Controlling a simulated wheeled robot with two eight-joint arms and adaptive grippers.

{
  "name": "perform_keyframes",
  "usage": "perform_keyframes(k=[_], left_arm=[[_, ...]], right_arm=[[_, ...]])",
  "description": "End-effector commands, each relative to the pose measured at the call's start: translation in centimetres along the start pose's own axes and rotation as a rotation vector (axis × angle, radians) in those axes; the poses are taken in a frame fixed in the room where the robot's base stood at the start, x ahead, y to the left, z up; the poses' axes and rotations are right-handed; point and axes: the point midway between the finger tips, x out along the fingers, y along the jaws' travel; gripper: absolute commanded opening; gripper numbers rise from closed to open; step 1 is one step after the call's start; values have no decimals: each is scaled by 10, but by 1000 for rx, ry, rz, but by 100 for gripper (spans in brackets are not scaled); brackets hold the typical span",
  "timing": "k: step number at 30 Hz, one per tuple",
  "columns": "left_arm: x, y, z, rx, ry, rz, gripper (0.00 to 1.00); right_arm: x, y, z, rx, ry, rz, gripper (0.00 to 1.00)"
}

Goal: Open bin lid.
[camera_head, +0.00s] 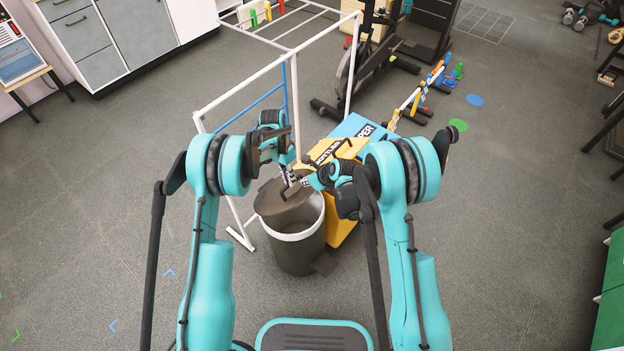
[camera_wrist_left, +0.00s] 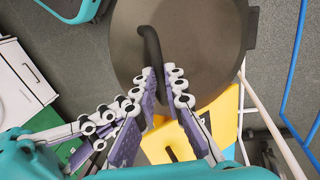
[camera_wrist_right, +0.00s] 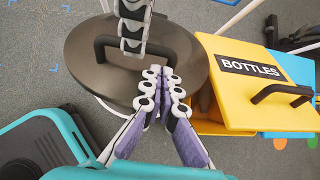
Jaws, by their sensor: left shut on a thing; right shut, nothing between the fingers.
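A dark grey round bin (camera_head: 297,258) with a white-rimmed opening stands on the floor in front of me. Its brown-grey round lid (camera_head: 272,202) lies off-centre over the far left part of the opening, so part of the inside shows. The lid's black arched handle (camera_wrist_left: 150,45) also shows in the right wrist view (camera_wrist_right: 100,45). My left gripper (camera_wrist_left: 158,72) is shut on the handle; its fingers (camera_wrist_right: 132,35) also show in the right wrist view. My right gripper (camera_wrist_right: 163,77) is shut and empty, its tips close to or over the lid's edge; contact cannot be told.
A yellow bin (camera_wrist_right: 225,95) marked BOTTLES stands right beside the grey bin, with a blue bin (camera_head: 352,126) behind it. A white pipe frame (camera_head: 238,92) stands behind and to the left. An exercise bike (camera_head: 365,70) is farther back. The floor at left and right is mostly clear.

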Motion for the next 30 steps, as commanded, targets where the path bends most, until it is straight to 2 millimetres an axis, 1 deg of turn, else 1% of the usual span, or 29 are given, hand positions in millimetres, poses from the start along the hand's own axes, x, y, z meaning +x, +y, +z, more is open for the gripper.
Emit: perform_keyframes(k=[1, 3, 7, 16, 22, 29, 30], left_arm=[[0, -3, 0, -4, 4, -7, 0], [0, -3, 0, -4, 4, -7, 0], [0, -3, 0, -4, 4, -7, 0], [0, -3, 0, -4, 4, -7, 0], [0, -3, 0, -4, 4, -7, 0], [0, -3, 0, -4, 4, -7, 0], [0, -3, 0, -4, 4, -6, 21]], right_arm=[[6, 0, 0, -1, 0, 0, 0], [12, 0, 0, -1, 0, 0, 0], [17, 0, 0, -1, 0, 0, 0], [17, 0, 0, -1, 0, -1, 0], [15, 0, 16, -2, 0, -1, 0], [15, 0, 16, -1, 0, -1, 0], [15, 0, 16, -1, 0, -1, 0]])
